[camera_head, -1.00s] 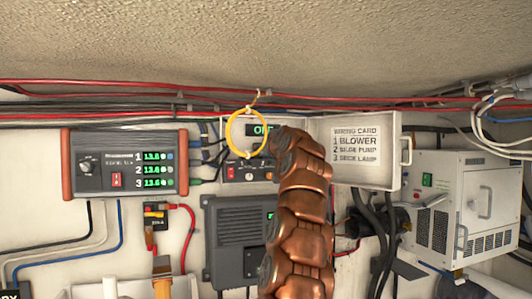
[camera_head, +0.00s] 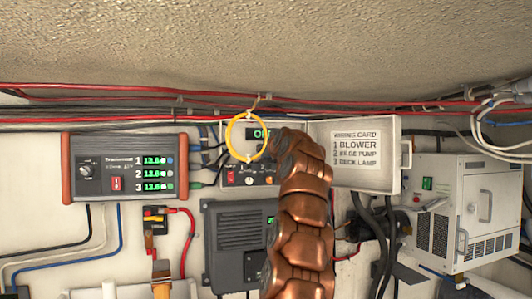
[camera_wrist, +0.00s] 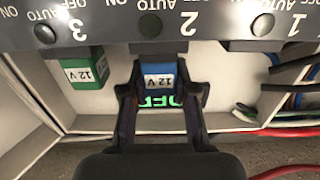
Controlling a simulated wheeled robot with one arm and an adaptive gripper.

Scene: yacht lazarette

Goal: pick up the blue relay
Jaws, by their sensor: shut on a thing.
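The blue relay (camera_wrist: 158,70), marked 12 V, shows in the wrist view just under the middle of the switch panel. My gripper (camera_wrist: 161,92) has one finger on each side of it and is shut on it. I cannot tell whether the relay is clear of its socket. In the head view my copper arm hides the gripper and the relay, in front of the open wiring box (camera_head: 232,134).
A green relay (camera_wrist: 84,68), also marked 12 V, sits to the left in the wrist view. The switch panel (camera_wrist: 208,22) runs close by, with cables at the right. In the head view a yellow ring (camera_head: 231,130) hangs before the box, and its lid (camera_head: 384,131) stands open.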

